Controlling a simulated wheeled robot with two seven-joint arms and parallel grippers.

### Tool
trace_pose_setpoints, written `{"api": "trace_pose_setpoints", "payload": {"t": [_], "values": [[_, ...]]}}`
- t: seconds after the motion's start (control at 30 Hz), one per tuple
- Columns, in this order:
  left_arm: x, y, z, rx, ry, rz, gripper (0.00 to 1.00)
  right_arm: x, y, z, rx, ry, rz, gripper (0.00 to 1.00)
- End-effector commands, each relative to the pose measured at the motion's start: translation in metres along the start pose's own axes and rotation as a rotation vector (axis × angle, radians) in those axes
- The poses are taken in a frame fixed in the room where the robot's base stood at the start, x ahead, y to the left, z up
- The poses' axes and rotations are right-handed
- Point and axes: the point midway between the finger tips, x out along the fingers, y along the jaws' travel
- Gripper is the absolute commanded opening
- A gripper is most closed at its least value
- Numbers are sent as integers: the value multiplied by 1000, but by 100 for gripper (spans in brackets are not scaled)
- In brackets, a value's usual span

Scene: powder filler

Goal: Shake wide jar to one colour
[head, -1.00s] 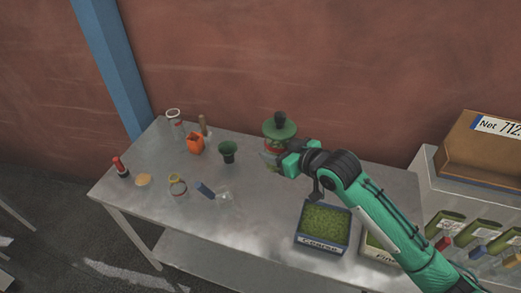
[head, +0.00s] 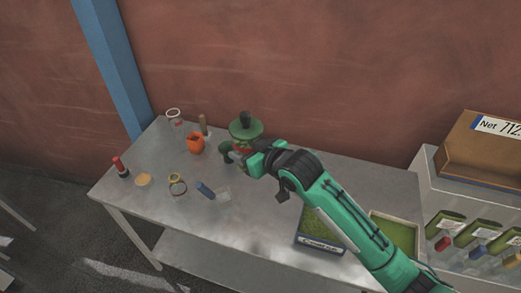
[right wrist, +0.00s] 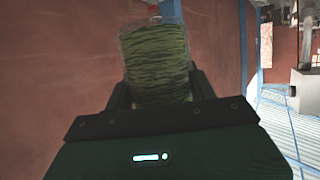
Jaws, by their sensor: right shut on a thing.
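My right gripper (head: 250,156) is shut on the wide jar, which it holds up over the back of the table. In the head view a broad green disc-shaped top with a black knob (head: 246,127) is above the jar, and the gripper hides much of the jar's body. In the right wrist view the clear jar (right wrist: 156,65) stands between the fingers (right wrist: 160,92). Its contents are green with dark wavy streaks across them, not one even colour. A little red shows at its top. My left gripper is not in view.
On the metal table (head: 150,205) are an orange container (head: 196,144), a clear glass vessel (head: 176,125), a red-topped bottle (head: 120,167), a blue-ended item (head: 205,190) and a dark green cup (head: 227,157) close beside the jar. Green-filled trays (head: 397,233) stand at right.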

Motion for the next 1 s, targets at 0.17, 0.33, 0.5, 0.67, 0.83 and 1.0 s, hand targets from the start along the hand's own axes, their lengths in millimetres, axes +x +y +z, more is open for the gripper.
{"api": "trace_pose_setpoints", "payload": {"t": [0.17,0.33,0.5,0.67,0.83,1.0], "values": [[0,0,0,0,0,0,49,4,-4,-3,-1,2,3,35],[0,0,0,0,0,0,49,-13,16,5,-3,-1,5,35],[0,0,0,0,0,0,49,-34,41,13,-3,0,4,35],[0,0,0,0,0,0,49,-48,58,19,-2,0,2,35],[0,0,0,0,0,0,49,-46,55,18,0,3,-1,35],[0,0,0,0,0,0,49,-28,33,9,1,5,-3,35]]}}
